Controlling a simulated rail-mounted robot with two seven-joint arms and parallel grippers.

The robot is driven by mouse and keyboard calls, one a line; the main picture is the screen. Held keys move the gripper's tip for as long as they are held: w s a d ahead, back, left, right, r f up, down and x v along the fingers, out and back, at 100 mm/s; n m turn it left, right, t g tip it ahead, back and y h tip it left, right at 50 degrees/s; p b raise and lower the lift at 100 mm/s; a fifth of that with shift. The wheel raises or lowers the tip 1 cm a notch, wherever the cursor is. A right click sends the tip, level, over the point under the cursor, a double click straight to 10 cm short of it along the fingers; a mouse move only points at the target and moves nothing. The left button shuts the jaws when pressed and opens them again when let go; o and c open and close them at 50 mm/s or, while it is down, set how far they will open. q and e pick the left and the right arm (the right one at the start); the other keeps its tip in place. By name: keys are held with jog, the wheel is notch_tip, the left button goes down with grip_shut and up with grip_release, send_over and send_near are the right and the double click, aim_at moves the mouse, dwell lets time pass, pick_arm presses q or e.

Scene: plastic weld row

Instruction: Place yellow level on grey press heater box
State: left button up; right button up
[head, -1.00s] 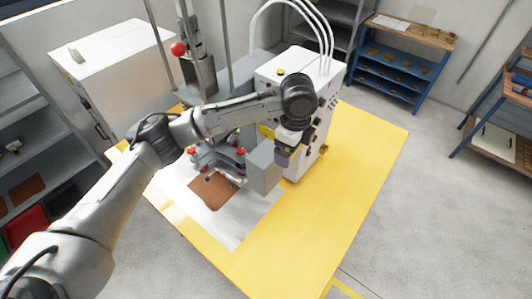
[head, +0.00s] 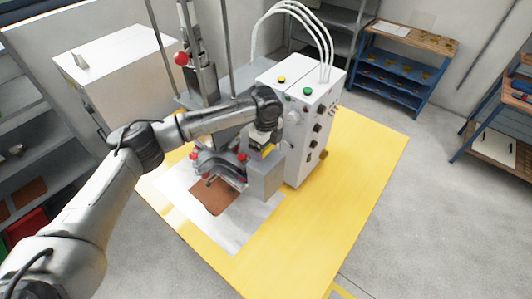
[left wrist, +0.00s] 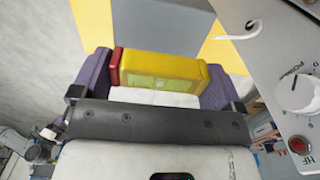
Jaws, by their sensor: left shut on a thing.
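The yellow level (left wrist: 160,72) has a greenish window and a red end. It lies crosswise between the purple fingers of my left gripper (left wrist: 155,82), which is shut on it. In the head view the level is a small yellow patch (head: 268,149) under my left gripper (head: 262,144), just above the grey press heater box (head: 266,178). The box's grey surface (left wrist: 160,20) also shows beyond the level in the left wrist view. I cannot tell whether level and box touch. My right gripper is not in view.
A white control cabinet (head: 301,88) with buttons and knobs stands close to the right of the grey box. Press parts with red knobs (head: 242,157) are at its left, over a brown sheet (head: 215,196). The yellow table (head: 320,225) is clear at front right.

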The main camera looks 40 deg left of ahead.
aim_at(266, 159)
pick_arm(q)
jog(key=shift+f+p, duration=0.3)
jog(key=shift+f, duration=1.7)
jog(key=o, duration=0.6)
jog(key=shift+f, duration=0.1)
jog(key=shift+o, duration=0.2)
